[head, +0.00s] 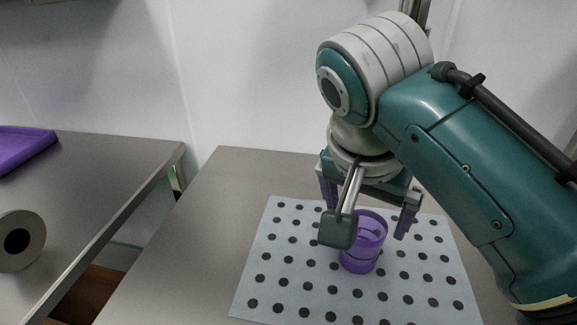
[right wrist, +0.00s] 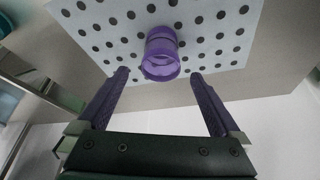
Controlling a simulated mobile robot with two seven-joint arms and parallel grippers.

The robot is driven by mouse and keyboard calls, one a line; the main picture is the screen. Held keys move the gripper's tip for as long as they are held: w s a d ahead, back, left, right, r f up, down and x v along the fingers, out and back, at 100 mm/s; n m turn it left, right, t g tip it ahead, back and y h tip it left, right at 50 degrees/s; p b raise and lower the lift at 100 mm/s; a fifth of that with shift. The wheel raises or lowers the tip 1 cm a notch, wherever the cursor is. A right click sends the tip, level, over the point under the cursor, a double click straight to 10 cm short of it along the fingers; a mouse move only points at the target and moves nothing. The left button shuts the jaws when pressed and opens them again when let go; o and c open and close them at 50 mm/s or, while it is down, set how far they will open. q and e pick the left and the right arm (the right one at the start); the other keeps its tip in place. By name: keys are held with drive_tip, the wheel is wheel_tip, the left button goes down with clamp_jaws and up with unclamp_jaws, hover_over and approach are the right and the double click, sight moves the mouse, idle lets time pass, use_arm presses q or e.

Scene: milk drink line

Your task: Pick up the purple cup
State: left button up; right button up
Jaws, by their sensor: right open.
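The purple cup (head: 360,252) stands upright on a white mat with black dots (head: 290,290) in the head view. Part of my right gripper hides some of the cup's left side. My right gripper (head: 370,212) is open above and around the cup's upper part, with a finger to each side. In the right wrist view the cup (right wrist: 160,55) shows beyond and between the two purple fingertips of the gripper (right wrist: 160,75). No contact between fingers and cup is visible. My left gripper is in neither view.
The mat lies on a grey table (head: 180,260). A second grey table (head: 100,165) stands at the left across a gap, with a purple tray (head: 25,145) and a pale roll with a dark centre (head: 20,242). A white wall stands behind.

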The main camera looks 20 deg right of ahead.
sight(362, 239)
drive_tip(key=x, duration=0.4)
drive_tip(key=shift+a+f+b, duration=0.15)
drive_tip(key=shift+f+b, duration=0.15)
drive_tip(key=shift+b, duration=0.1)
drive_tip(key=b+x, duration=0.1)
drive_tip(key=x, duration=0.4)
drive_tip(key=shift+w+f, duration=0.15)
drive_tip(key=shift+f, duration=0.15)
drive_tip(key=c, duration=0.4)
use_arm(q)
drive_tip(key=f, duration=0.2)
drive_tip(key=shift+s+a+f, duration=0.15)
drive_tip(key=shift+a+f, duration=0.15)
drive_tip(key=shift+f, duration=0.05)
use_arm(e)
drive_tip(key=c, duration=0.9)
